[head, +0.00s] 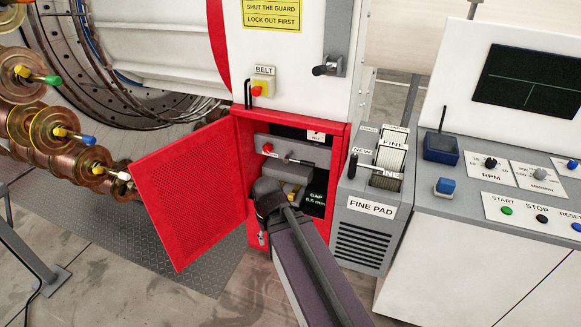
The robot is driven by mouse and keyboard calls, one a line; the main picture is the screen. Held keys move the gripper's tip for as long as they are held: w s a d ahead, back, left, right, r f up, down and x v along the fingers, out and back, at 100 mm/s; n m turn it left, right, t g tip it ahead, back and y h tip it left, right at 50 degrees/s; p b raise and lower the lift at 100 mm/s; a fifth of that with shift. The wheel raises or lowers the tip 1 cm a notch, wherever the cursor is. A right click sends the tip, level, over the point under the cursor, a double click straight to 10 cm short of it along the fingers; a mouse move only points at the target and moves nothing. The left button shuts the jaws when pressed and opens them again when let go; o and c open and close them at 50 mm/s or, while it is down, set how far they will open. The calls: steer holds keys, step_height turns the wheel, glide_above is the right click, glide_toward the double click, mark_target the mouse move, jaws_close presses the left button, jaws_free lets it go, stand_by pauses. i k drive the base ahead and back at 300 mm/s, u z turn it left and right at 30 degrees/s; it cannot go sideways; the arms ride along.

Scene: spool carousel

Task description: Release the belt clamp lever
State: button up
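The red guard box (342,143) is open, its perforated red door (180,190) swung out to the left. Inside, a grey unit carries a silver lever (300,162) that sticks out roughly level to the right, and a red knob (267,147) at its left. I cannot read the tags there, so I cannot be sure which is the belt clamp lever. My gripper (268,188) is at the front of the box opening, below the silver lever. My own arm hides its fingers, so neither their opening nor any contact shows.
A yellow switch box (262,86) labelled BELT sits above the opening. The grey FINE PAD dispenser (370,225) stands close to the right of my arm. The open door bounds the left side. A control console (520,190) is farther right; copper spools (30,125) are at left.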

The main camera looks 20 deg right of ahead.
mark_target(301, 162)
steer(key=u, duration=0.2)
steer(key=k, duration=0.85)
steer(key=z, duration=0.65)
steer(key=i, duration=0.95)
steer(key=u, duration=0.05)
